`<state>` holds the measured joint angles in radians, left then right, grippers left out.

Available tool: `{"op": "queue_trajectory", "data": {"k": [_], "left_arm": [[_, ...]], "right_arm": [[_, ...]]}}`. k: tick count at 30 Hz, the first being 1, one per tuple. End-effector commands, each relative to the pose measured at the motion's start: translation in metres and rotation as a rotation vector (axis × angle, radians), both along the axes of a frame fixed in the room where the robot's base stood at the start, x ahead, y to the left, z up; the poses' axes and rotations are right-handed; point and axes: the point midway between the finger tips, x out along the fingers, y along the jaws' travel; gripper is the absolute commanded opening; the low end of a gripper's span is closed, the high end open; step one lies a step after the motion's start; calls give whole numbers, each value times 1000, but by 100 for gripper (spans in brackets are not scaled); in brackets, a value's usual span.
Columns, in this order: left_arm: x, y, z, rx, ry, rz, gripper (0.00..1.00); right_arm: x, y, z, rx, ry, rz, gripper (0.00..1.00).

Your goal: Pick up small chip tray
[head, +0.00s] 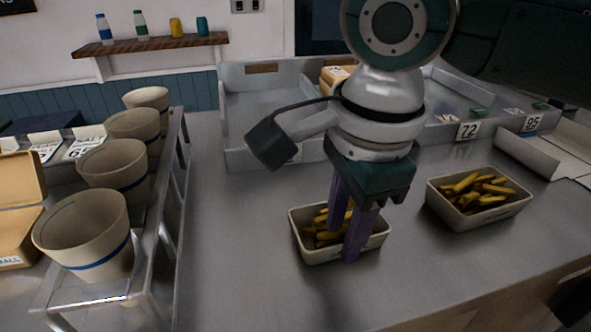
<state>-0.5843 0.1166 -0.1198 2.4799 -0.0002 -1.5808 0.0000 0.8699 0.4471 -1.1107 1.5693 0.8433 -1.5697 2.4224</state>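A small off-white chip tray (310,253) filled with yellow chips stands on the steel counter, below my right gripper. My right gripper (343,243) points down with its two purple fingers apart. One finger reaches down among the chips, and the other passes in front of the tray's near wall. Chips show between the fingers, and I cannot tell whether either finger touches the wall. A second chip tray (481,216), slightly larger in view, stands to the right, also holding chips. My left gripper is not in view.
Several beige tubs (83,235) stand in a metal rack (160,240) at the left. Steel bins with price cards (467,130) line the back. White paper (540,150) lies at the right. The counter (235,240) is clear left of the trays.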

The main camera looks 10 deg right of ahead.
Motion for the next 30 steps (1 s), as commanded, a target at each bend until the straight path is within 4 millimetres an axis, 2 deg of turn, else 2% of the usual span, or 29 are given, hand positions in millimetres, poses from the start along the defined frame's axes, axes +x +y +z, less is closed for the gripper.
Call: {"op": "queue_trajectory", "data": {"k": [3, 6, 14, 25, 30], "left_arm": [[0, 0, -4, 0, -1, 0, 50], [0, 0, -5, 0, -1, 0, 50], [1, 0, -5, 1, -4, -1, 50], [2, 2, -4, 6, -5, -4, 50], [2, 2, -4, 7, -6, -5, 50]], "right_arm": [[1, 1, -21, -2, 2, 0, 39], [3, 1, -32, -1, 0, 1, 39], [3, 2, -34, 0, -1, 2, 39], [3, 2, -34, 0, -1, 2, 0], [3, 2, -34, 0, -1, 2, 0]]}}
